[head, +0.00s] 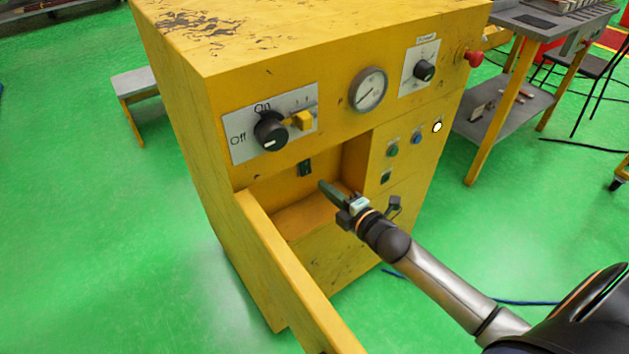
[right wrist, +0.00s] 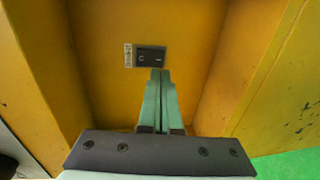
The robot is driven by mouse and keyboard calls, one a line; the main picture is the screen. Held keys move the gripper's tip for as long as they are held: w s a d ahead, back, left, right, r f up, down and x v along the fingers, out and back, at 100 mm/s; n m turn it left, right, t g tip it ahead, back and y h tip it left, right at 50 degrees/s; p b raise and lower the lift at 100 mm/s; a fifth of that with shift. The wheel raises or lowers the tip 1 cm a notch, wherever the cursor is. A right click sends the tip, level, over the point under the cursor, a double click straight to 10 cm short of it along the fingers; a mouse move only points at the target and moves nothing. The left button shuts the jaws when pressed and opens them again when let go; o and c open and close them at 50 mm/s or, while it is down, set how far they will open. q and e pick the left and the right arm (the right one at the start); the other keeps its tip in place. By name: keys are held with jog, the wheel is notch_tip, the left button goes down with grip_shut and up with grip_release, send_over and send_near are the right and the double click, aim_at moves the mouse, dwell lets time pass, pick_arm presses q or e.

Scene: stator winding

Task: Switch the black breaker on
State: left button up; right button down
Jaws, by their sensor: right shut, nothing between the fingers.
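The black breaker (head: 305,168) is a small dark rocker switch on the back wall of an open recess in the yellow cabinet. It also shows in the right wrist view (right wrist: 151,57), with a small white label at its left. My right gripper (head: 324,186) is shut and empty at the recess opening. In the right wrist view its green fingertips (right wrist: 159,72) point at the breaker and end just below its lower edge. I cannot tell whether they touch it. Which way the rocker is tipped is too small to tell. My left gripper is not in view.
The yellow cabinet door (head: 290,270) stands open, to the left of my right arm. Above the recess are a black Off/On knob (head: 270,132) and a gauge (head: 368,90). Several buttons sit on the panel at right.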

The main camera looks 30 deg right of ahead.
aim_at(307, 173)
jog(key=w, duration=0.4)
jog(key=shift+w+a+f+b, duration=0.35)
jog(key=shift+w+b, duration=0.05)
jog(key=shift+w, duration=0.1)
